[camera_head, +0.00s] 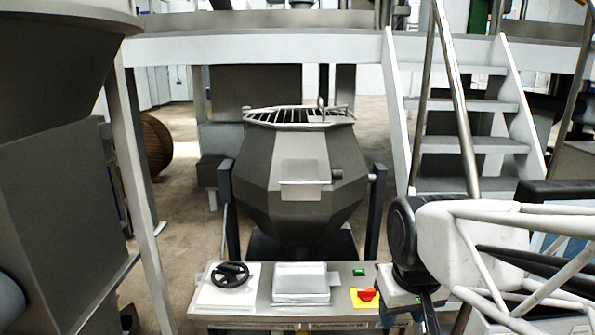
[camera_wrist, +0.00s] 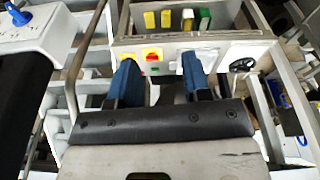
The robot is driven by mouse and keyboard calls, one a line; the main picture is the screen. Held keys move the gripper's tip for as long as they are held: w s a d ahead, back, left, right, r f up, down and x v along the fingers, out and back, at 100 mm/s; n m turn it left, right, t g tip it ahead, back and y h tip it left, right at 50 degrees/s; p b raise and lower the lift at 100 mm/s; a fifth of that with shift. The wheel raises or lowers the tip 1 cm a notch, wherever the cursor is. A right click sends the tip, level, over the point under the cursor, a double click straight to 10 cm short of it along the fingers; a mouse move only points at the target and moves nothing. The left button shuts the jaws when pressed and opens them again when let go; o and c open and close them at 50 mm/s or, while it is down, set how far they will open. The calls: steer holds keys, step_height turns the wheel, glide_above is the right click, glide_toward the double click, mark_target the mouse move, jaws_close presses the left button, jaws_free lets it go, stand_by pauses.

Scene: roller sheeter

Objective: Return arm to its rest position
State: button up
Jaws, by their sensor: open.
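My gripper (camera_wrist: 158,62) shows in the wrist view as two blue fingers set wide apart on a dark bar, with nothing held between them. In the head view my white-framed arm (camera_head: 480,240) reaches in from the right edge, with a dark joint in front of the stairs. The fingers are not clear there. In the wrist view the red knob on its yellow plate (camera_wrist: 152,54) appears between the fingers, beyond them; I cannot tell the gap. This knob (camera_head: 366,295) also shows in the head view, left of my arm.
The control panel (camera_head: 258,312) carries a black handwheel (camera_head: 230,274), a white box (camera_head: 300,280) and a green button (camera_head: 358,272). A faceted grey hopper (camera_head: 300,175) stands behind it. White stairs (camera_head: 470,145) rise behind my arm. A large grey machine (camera_head: 50,180) fills the left.

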steer(key=s+d+f+m, duration=0.1)
steer(key=s+f, duration=0.1)
steer(key=s, duration=0.4)
steer(key=shift+d+m, duration=0.3)
steer(key=shift+d, duration=0.05)
stand_by(1.0)
